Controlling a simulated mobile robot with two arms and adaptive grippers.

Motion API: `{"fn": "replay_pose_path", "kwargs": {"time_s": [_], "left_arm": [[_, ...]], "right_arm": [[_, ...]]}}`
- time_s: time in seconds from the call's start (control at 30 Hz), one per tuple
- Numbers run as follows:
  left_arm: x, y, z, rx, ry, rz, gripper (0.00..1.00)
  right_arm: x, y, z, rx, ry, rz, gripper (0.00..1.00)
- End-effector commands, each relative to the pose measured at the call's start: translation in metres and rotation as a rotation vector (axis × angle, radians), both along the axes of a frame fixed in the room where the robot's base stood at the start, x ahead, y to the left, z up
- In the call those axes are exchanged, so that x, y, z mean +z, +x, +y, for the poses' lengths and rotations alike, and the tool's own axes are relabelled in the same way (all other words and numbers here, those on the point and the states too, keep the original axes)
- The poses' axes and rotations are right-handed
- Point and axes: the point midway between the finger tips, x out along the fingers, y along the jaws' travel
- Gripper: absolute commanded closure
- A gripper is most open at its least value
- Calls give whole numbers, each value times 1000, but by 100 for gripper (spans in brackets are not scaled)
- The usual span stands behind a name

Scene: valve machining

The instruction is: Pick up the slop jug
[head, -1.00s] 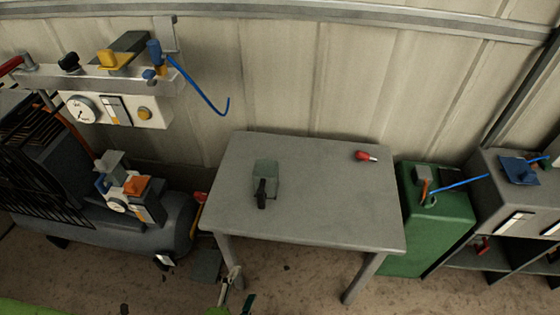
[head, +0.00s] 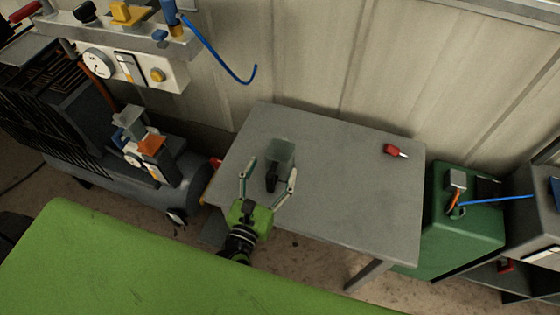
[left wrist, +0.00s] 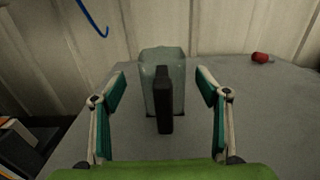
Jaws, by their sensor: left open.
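The slop jug (head: 281,153) stands upright on the grey table (head: 345,200). It has a translucent grey-green body and a dark handle (head: 271,178) facing me. In the left wrist view the jug (left wrist: 178,84) is centred, with its black handle (left wrist: 164,100) in front. My left gripper (head: 268,179) is open, its two fingers on either side of the handle at the table's front left. In the left wrist view the fingers (left wrist: 161,88) stand apart, with visible gaps to the handle. My right gripper is not in view.
A compressor (head: 170,170) stands left of the table, below a wall panel with a gauge (head: 97,63) and a hanging blue hose (head: 225,65).

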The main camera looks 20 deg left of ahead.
Motion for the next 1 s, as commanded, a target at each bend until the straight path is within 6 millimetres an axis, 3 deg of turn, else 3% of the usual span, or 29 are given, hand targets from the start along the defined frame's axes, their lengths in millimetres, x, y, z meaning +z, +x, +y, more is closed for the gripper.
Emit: {"fn": "replay_pose_path", "kwargs": {"time_s": [0.17,0.43,0.73,0.77,0.9,1.0], "left_arm": [[-1,13,-1,1,1,-1,32],[-3,51,-5,0,2,-1,32],[-3,56,-5,0,2,1,32],[-3,56,-5,0,2,1,37],[-3,55,-5,-1,2,1,74],[-2,56,-5,0,2,-1,76]], "right_arm": [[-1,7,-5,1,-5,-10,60],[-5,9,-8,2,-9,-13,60],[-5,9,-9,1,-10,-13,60],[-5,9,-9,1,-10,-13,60],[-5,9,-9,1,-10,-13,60],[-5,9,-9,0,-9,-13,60]]}}
